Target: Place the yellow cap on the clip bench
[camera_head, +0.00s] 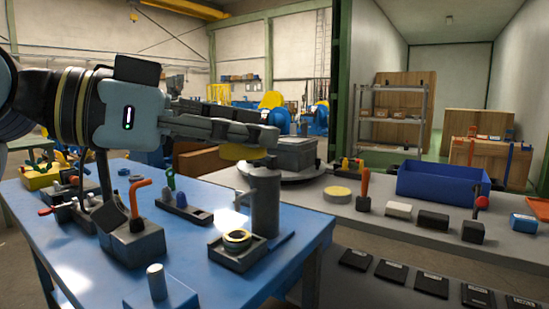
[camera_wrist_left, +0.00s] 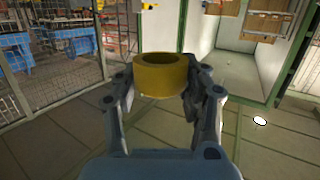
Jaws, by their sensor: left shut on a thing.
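The yellow cap (camera_wrist_left: 162,82) is a short yellow ring gripped between the two fingers of my left gripper (camera_wrist_left: 163,88) in the left wrist view. In the head view the cap (camera_head: 243,153) shows under the fingers of my left gripper (camera_head: 262,138), held in the air above the far right part of the blue table (camera_head: 205,212). A grey upright cylinder (camera_head: 264,200) stands below it. I cannot tell for sure which surface is the clip bench. My right gripper is not in view.
The grey table behind holds a pale yellow disc (camera_head: 337,194), a grey box on a round plate (camera_head: 291,153) and a blue bin (camera_head: 438,182).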

